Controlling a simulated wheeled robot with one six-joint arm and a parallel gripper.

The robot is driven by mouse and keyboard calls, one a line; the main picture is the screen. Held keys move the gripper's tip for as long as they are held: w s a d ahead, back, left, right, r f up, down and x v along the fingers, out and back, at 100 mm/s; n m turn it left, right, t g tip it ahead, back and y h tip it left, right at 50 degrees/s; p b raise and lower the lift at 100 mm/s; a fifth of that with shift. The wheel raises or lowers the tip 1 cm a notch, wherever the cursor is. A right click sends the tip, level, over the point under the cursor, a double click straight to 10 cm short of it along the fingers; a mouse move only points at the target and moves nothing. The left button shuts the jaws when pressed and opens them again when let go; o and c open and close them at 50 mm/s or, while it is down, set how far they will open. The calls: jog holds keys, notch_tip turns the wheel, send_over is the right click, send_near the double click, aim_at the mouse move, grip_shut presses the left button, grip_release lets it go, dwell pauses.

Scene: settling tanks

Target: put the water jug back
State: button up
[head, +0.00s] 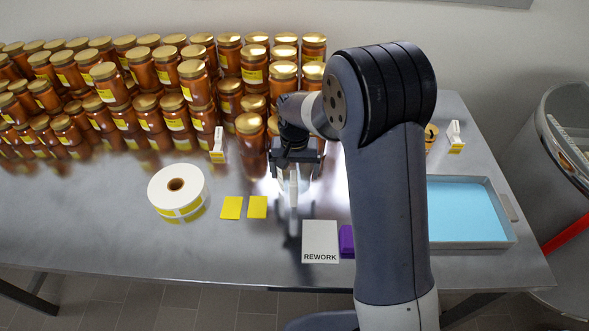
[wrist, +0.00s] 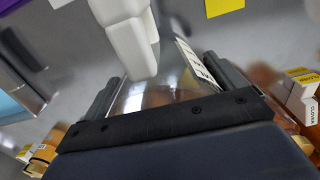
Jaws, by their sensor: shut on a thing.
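The water jug is a clear vessel with a white handle, seen below my gripper in the head view (head: 293,187). My gripper (head: 293,158) is shut on it, over the steel table between the jars and the REWORK card. In the wrist view the white handle of the jug (wrist: 130,40) points up the picture, and its clear body lies between the two fingers of my gripper (wrist: 160,92). A white strip with dark marks (wrist: 196,62) shows by the right finger. I cannot tell whether the jug touches the table.
Stacked amber jars (head: 150,100) fill the back left. A label roll (head: 178,193), yellow squares (head: 231,208), a REWORK card (head: 320,241) and a purple block (head: 346,240) lie in front. A blue-floored tray (head: 465,243) is at right. Bare steel table (head: 90,220) shows front left.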

jog(key=o, duration=1.4)
jog(key=shift+o, duration=0.2)
notch_tip(320, 180, up, 12)
jog(key=shift+b, duration=0.4)
jog(key=shift+d+r, duration=0.1)
